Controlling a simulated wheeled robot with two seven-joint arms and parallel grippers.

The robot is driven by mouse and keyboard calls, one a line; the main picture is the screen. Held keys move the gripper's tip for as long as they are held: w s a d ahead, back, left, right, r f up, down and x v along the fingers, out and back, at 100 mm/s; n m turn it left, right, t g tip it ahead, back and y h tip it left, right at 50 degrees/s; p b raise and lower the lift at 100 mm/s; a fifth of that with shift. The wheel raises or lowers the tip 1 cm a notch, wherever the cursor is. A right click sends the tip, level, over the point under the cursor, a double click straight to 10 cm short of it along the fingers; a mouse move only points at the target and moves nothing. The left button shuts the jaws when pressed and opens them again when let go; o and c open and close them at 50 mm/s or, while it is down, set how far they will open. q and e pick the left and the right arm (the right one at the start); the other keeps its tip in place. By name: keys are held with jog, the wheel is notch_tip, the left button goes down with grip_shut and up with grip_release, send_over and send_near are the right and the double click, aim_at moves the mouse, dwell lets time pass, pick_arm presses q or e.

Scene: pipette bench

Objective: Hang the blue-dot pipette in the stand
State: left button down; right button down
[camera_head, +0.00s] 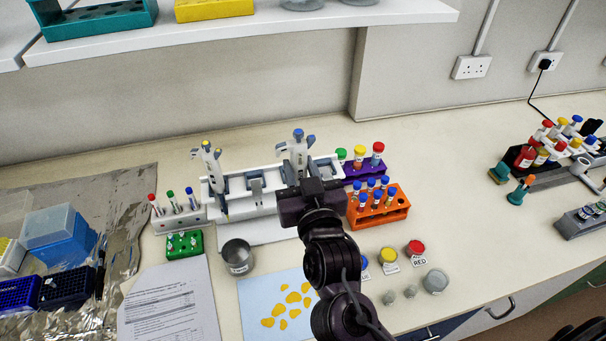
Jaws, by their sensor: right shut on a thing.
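The blue-dot pipette (298,151), grey-white with a blue top, stands upright at the right part of the white pipette stand (237,208). My right gripper (301,190) is in front of its lower part and is shut on it. The gripper and wrist hide the pipette's lower end and part of the stand, so I cannot tell whether the pipette rests in a slot. Another pipette (209,163), with a yellow dot on top, hangs slightly tilted at the stand's left end. My left gripper is not in view.
An orange tube rack (391,215) and a purple rack (376,170) stand close right of my gripper. A white tube rack (172,221), green rack (183,249) and metal cup (238,259) are at left. A shelf (200,33) overhangs the back.

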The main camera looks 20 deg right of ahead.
jog(key=shift+w, duration=0.1)
jog(key=shift+d+b, duration=0.1)
jog(key=shift+b, duration=0.3)
jog(key=shift+w+d+f+b, duration=0.15)
jog(key=shift+w+f+b, duration=0.2)
jog(key=shift+b, duration=0.25)
jog(key=shift+w+f+b, duration=0.45)
jog(key=shift+w+b, duration=0.05)
jog(key=shift+w, duration=0.3)
jog(key=shift+w, duration=1.05)
